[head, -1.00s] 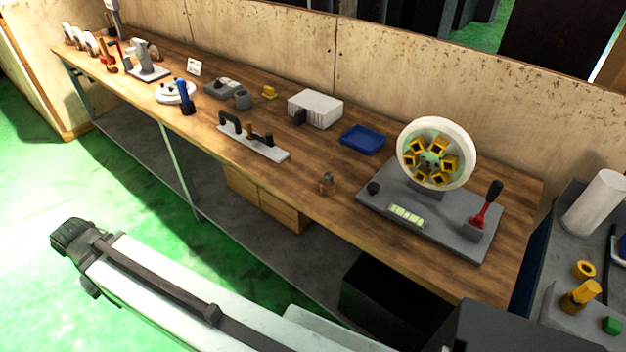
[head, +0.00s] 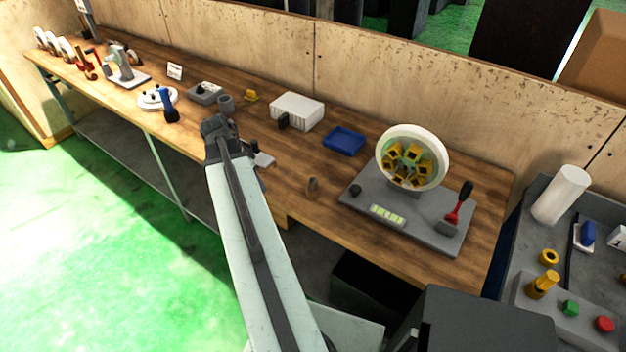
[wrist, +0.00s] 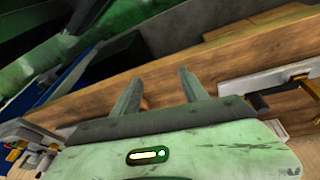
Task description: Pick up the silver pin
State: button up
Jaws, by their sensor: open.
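Wood of the bench lies beyond the fingers. In the head view my arm reaches up over the bench's front edge, left of the small piece, and the fingers cannot be made out.
The grey plate (head: 415,226) carries a large white-rimmed wheel (head: 437,150) and a red-based lever (head: 452,214). A blue tray (head: 344,141) and a white box (head: 298,110) stand behind. A handled fixture is partly hidden by my arm.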

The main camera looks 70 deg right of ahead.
aim_at(313, 179)
jog(key=s+d+r+m+g+p, duration=0.1)
jog(key=s+d+r+m, duration=0.1)
jog(key=s+d+m, duration=0.35)
jog(key=s+d+r+m+p, duration=0.1)
jog(key=s+d+m, duration=0.15)
jog(key=s, duration=0.55)
jog(key=shift+n, duration=0.5)
jog(key=b+x, duration=0.8)
jog(key=shift+d+r, duration=0.1)
jog(key=shift+d, duration=0.3)
jog(key=shift+r, duration=0.2)
grip_shut()
